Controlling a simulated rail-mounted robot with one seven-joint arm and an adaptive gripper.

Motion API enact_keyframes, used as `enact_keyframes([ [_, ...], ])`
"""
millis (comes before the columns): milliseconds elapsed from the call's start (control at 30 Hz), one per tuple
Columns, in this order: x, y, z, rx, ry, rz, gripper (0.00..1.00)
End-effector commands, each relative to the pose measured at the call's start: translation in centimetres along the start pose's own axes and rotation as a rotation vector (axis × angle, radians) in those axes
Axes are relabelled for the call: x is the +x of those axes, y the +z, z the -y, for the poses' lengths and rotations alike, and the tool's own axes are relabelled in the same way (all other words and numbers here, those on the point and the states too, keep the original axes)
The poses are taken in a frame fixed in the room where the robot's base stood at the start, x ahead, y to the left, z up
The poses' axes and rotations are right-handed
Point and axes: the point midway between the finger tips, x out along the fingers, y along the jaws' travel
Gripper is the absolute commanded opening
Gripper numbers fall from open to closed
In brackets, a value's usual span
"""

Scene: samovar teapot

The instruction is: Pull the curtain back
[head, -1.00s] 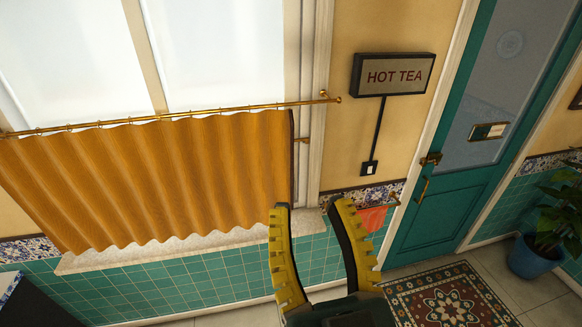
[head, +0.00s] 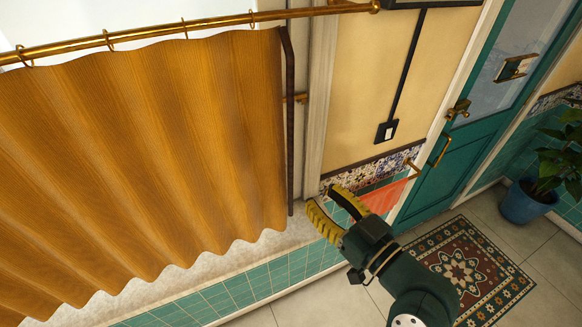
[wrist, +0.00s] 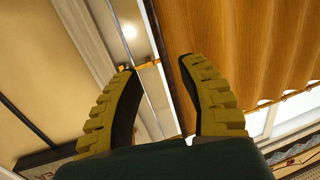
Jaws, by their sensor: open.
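The orange-brown curtain (head: 150,150) hangs in folds from a brass rod (head: 180,28) by rings, spread across the window. A dark upright strip (head: 288,120) runs down its right edge. My gripper (head: 322,195) is open and empty, right of the curtain's lower right corner and apart from it in the head view. In the wrist view the open fingers (wrist: 158,65) point toward the gap beside the curtain (wrist: 255,50), whose dark edge (wrist: 178,85) shows between them. How far the fingers are from that edge is unclear.
A brass bracket (head: 298,97) sticks out beside the dark strip. A red cloth (head: 385,196) hangs on a brass bar near the gripper. The teal door (head: 440,165), patterned rug (head: 465,270) and potted plant (head: 530,200) are at right. The wall sill (head: 245,252) runs below the curtain.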

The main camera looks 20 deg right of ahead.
Motion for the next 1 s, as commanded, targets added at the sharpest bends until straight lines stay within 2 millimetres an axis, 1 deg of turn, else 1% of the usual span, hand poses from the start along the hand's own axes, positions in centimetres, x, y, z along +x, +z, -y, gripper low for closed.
enact_keyframes([
  [33, 1.4, -0.3, 0.1, 0.001, -0.006, 0.0, 0.41],
  [200, 5.5, -0.3, 0.1, 0.0, -0.004, 0.0, 0.41],
  [300, 7.7, -0.2, 0.1, 0.001, -0.003, 0.001, 0.41],
  [400, 9.4, -0.2, 0.1, 0.0, -0.002, 0.0, 0.41],
  [500, 10.4, -0.1, 0.0, 0.0, 0.0, 0.0, 0.41],
  [567, 10.7, 0.0, 0.0, 0.001, 0.001, 0.001, 0.41],
  [833, 10.8, 0.0, 0.0, 0.0, 0.001, 0.0, 0.41],
  [967, 10.8, 0.0, 0.0, 0.0, 0.001, 0.0, 0.16],
  [1000, 10.8, 0.0, 0.0, 0.0, 0.001, 0.0, 0.08],
])
